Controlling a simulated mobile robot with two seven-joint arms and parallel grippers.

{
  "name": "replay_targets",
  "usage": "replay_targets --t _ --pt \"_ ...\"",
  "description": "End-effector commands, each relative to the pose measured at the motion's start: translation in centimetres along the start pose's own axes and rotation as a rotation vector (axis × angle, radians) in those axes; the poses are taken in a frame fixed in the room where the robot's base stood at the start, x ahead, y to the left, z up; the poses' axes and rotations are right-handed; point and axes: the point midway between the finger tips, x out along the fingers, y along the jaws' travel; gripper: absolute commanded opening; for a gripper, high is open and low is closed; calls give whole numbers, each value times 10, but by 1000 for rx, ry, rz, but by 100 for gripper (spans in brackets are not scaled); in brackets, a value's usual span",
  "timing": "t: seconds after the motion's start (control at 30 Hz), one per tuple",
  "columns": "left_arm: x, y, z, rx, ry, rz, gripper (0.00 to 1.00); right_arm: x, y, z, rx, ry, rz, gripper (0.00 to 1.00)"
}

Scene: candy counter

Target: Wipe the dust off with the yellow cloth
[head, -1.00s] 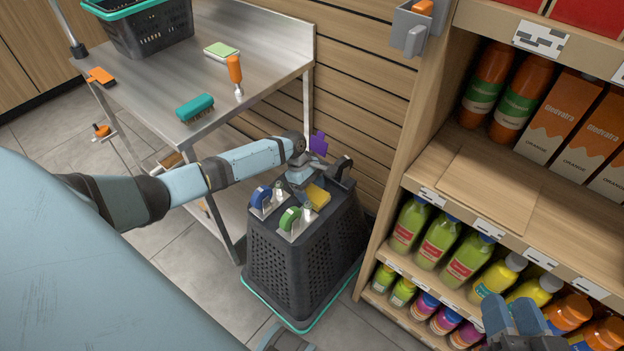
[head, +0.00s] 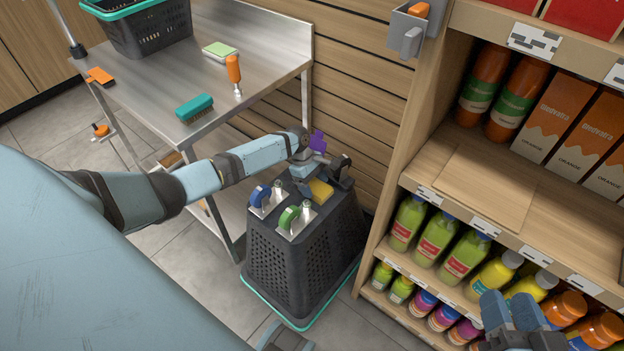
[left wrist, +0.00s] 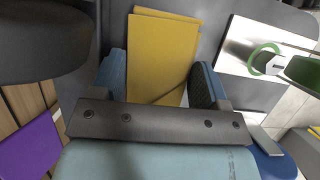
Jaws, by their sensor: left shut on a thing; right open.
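The yellow cloth (head: 320,190) lies at the top of a dark upturned basket, beside the holders with the blue and green handles. My left gripper (head: 303,181) is over the basket top and shut on the cloth. In the left wrist view the folded cloth (left wrist: 162,60) sits between the two fingers and reaches out past them. My right gripper (head: 512,312) is open and empty in front of the lower shelves. A bare rectangular patch (head: 480,190) shows on the middle shelf; I cannot tell whether dust lies on it.
The dark basket (head: 300,255) stands on the floor between a steel table (head: 265,40) and the shelf unit. A teal brush (head: 195,107), an orange-handled tool (head: 234,72) and a green-topped sponge (head: 220,50) are on the table. Green bottles (head: 437,237) line the shelf below the patch.

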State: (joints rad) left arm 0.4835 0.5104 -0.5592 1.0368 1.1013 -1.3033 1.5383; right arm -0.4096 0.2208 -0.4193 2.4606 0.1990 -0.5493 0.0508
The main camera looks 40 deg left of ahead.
Motion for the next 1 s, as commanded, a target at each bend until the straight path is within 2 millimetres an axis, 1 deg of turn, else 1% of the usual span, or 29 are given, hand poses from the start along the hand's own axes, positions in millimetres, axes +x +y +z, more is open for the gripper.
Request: replay_targets --t 0.03,0.27,0.37,0.73,0.8,1.0 --pt "3 -1 -2 -1 3 -3 40 0 0 1 0 0 0 43" --pt "2 -2 -2 -2 2 -3 40 0 0 0 0 0 0 43" --pt "-2 -2 0 -2 2 -4 40 -1 -1 -6 0 0 0 43" --pt "-27 -1 12 -1 0 -2 40 -5 -9 -42 0 0 0 43" --pt "-28 -1 12 -1 0 -3 40 -5 -10 -44 0 0 0 43" --pt "-27 -1 11 -1 0 -2 40 -5 -9 -43 0 0 0 43"
